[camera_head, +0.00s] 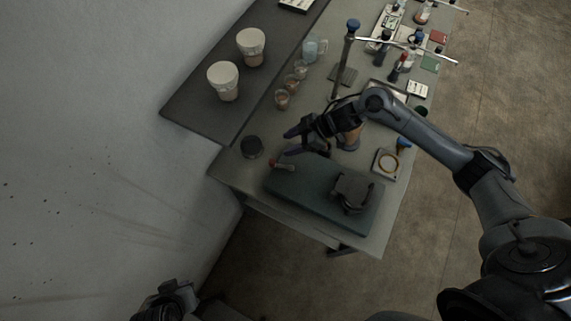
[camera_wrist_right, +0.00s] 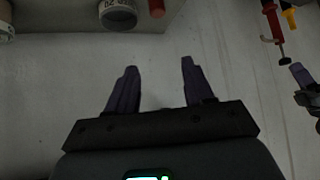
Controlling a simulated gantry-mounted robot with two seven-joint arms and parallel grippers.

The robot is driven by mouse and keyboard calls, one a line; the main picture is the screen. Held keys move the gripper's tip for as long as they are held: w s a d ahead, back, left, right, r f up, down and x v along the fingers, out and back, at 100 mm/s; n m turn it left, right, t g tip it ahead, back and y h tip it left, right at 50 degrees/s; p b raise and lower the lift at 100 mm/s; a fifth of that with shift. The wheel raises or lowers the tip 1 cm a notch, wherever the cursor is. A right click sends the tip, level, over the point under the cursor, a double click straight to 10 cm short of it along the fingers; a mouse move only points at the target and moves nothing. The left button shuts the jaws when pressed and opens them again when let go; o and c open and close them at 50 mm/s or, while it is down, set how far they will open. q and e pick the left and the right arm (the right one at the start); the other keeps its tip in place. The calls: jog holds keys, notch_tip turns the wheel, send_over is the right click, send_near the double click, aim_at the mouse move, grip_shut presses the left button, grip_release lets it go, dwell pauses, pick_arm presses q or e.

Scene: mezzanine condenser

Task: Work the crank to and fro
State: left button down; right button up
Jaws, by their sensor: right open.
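The crank appears to be the short pale lever with a red end (camera_head: 281,165) at the left part of a dark green block (camera_head: 314,196) on the table. My right gripper (camera_head: 290,143) is above and just right of the red end in the head view, fingers pointing left. It is open with nothing between its purple fingers. In the right wrist view it is also open and empty (camera_wrist_right: 156,85), before a pale surface. Part of my left arm's end (camera_head: 168,301) shows at the bottom of the head view; its fingers cannot be made out there.
A dark box-like part (camera_head: 355,193) sits on the green block's right side. A black round pot (camera_head: 251,147) stands left of it. Small cups (camera_head: 282,99) and a tall post (camera_head: 346,58) stand behind. Two white-topped cups (camera_head: 224,80) stand on the dark shelf (camera_head: 190,108) along the wall.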

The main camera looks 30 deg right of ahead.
jog(key=b, duration=0.3)
send_near(273, 161)
pick_arm(q)
notch_tip(273, 161, down, 5)
jog(key=shift+d+r, duration=0.1)
pick_arm(e)
jog(key=x, duration=1)
jog(key=shift+a+f, duration=0.1)
jog(key=shift+f, duration=0.05)
jog(key=shift+c, duration=0.3)
grip_shut()
